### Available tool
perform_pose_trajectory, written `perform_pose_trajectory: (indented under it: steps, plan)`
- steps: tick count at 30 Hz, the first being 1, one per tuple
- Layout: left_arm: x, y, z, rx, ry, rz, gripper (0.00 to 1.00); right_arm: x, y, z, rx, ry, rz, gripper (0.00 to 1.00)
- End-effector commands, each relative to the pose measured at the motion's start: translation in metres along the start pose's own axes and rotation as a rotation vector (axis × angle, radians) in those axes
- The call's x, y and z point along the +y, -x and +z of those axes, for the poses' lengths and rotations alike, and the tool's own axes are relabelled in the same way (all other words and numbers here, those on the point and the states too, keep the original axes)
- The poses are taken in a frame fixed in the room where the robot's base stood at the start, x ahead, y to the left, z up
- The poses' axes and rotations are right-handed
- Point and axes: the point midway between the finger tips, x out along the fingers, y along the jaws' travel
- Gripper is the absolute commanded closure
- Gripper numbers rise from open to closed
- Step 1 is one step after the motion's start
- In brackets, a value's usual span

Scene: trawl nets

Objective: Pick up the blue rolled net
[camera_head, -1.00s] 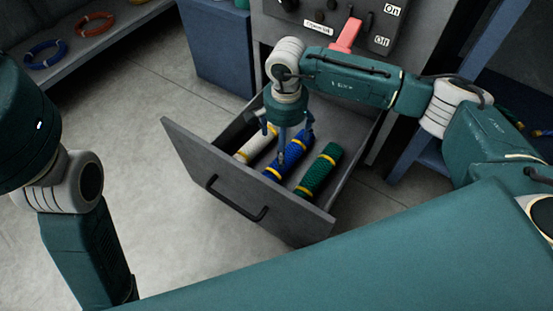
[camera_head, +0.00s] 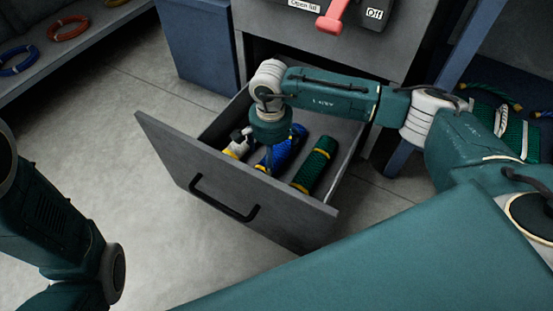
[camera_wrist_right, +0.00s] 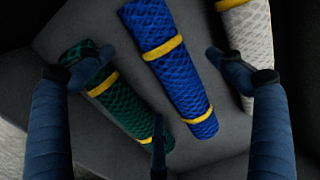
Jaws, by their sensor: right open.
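The blue rolled net (camera_head: 291,147) lies in the open drawer (camera_head: 225,190), between a white rolled net (camera_head: 238,147) and a green rolled net (camera_head: 316,166). My right gripper (camera_head: 268,160) is down in the drawer over the blue net and hides part of it. In the right wrist view the blue rolled net (camera_wrist_right: 172,75) runs between the spread fingers of my open right gripper (camera_wrist_right: 150,63), with gaps on both sides. One finger is over the green net (camera_wrist_right: 115,90), another beside the white net (camera_wrist_right: 250,40). My left arm shows at the left; its gripper is out of view.
The drawer has raised walls around the nets and a black handle (camera_head: 222,205). A cabinet panel with a red lever (camera_head: 332,17) stands behind it. A shelf with coiled ropes (camera_head: 68,28) is at the upper left. Open floor lies left of the drawer.

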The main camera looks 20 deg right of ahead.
Motion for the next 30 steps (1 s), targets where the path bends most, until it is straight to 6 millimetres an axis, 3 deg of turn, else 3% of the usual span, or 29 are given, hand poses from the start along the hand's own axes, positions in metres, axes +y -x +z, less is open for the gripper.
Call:
perform_pose_trajectory:
  steps: [11, 20, 30]
  plan:
    - [0.009, 0.042, -0.014, -0.001, 0.0, 0.0, 0.6, -0.001, -0.048, 0.006, 0.0, 0.0, 0.0, 0.07]
    - [0.009, 0.042, -0.014, -0.001, 0.001, 0.0, 0.6, -0.002, -0.049, 0.006, 0.0, 0.0, 0.0, 0.07]
    - [0.009, 0.042, -0.014, -0.001, 0.001, 0.0, 0.6, -0.001, -0.049, 0.006, 0.0, 0.0, 0.0, 0.75]
